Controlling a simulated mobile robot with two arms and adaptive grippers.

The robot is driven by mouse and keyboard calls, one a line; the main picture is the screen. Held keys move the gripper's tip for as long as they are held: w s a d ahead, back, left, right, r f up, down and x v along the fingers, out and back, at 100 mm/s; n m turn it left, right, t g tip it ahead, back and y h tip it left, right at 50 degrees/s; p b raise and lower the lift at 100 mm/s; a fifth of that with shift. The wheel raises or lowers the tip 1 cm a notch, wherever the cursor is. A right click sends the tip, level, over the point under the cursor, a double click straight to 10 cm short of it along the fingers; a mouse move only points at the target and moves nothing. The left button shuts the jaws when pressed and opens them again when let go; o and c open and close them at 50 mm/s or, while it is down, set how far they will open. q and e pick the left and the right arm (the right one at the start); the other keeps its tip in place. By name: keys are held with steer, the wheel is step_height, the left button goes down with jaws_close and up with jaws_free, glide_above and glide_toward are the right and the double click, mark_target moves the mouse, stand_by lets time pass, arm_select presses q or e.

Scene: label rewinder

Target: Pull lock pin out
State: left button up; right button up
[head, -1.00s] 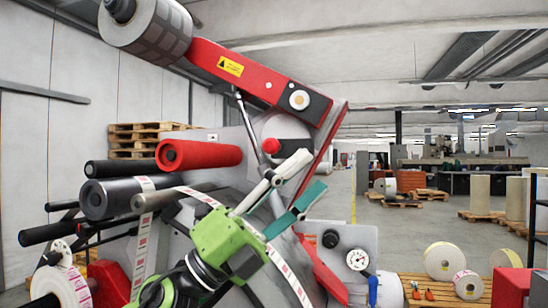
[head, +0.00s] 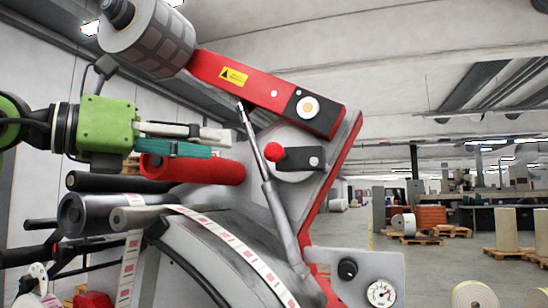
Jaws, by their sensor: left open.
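The lock pin appears to be the red ball knob (head: 273,152), at the left end of a black block on the machine's grey side plate, below the red arm. My left gripper (head: 219,143) comes in from the left, level with the knob in the picture. Its white and teal fingers point right, stopping short of the knob with a visible gap. The jaws are open and empty, seen nearly edge-on. The knob is unobstructed; any pin shaft behind it is hidden. My right gripper is not in view.
The red swing arm (head: 262,88) with a grey roller (head: 152,38) slants above my gripper. A silver gas strut (head: 268,190) runs just left of the knob. A red roller (head: 200,170) lies just below my fingers, and a printed label web (head: 235,243) runs lower down.

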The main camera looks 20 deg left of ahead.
mark_target(265, 151)
arm_select(q)
steer(key=p+x, duration=0.4)
steer(key=x, duration=0.8)
steer(key=shift+d, duration=0.2)
steer(key=shift+w+d+p, duration=0.3)
steer(key=shift+w+d, duration=0.05)
steer(key=shift+w, duration=0.15)
steer(key=shift+f, duration=0.1)
steer(key=shift+a, duration=0.1)
jaws_close()
steer(key=s+b, duration=0.2)
steer(key=s, duration=0.1)
steer(key=shift+f, duration=0.15)
steer(key=shift+s, duration=0.1)
